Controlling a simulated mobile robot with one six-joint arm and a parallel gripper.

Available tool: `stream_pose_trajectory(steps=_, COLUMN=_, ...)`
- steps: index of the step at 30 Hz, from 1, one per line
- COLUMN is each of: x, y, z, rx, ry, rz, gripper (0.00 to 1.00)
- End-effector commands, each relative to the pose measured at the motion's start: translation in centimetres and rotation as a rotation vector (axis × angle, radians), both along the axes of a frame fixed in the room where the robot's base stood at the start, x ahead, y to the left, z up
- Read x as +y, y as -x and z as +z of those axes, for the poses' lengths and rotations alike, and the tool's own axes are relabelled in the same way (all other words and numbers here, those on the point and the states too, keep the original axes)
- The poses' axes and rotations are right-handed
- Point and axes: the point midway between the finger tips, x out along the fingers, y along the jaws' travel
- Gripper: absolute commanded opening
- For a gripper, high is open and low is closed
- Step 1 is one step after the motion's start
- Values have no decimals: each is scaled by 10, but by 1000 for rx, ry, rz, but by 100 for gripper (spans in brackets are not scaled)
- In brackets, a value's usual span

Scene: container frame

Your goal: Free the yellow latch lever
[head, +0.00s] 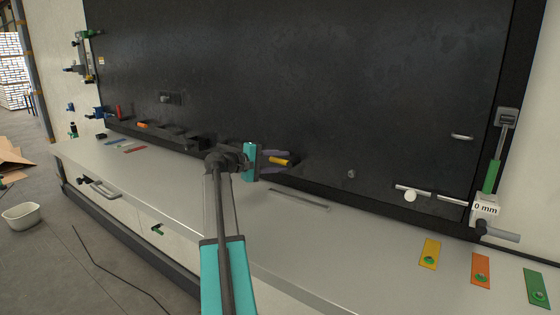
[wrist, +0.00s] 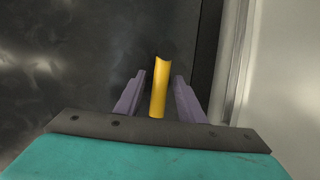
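The yellow latch lever (head: 279,160) is at the lower edge of the dark panel, just above the counter. In the wrist view the yellow lever (wrist: 158,88) stands between the two purple fingers of my gripper (wrist: 157,95). A dark gap shows on each side of it, so the fingers are apart and not seen touching it. In the head view my gripper (head: 275,165) is at the lever with its fingers on both sides. The lever's far end meets a dark round spot on the panel; its mount is hard to make out.
A grey counter (head: 340,222) runs below the dark panel (head: 330,80). An orange lever (head: 142,125) and a red handle (head: 118,112) are farther left. A silver bolt (head: 430,197) and a green-handled lever (head: 492,176) are at right. Yellow, orange and green tags (head: 480,269) lie on the counter.

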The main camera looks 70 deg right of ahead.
Motion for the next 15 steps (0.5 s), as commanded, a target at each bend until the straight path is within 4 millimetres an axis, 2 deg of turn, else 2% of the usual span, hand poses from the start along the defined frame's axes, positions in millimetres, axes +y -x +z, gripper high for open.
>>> stream_pose_trajectory(steps=7, x=0, y=0, z=0, rx=0, ry=0, rz=1, gripper=34)
stream_pose_trajectory(steps=13, x=0, y=-1, z=0, rx=0, ry=0, rz=1, gripper=0)
stream_pose_trajectory(steps=15, x=0, y=-1, z=0, rx=0, ry=0, rz=1, gripper=0)
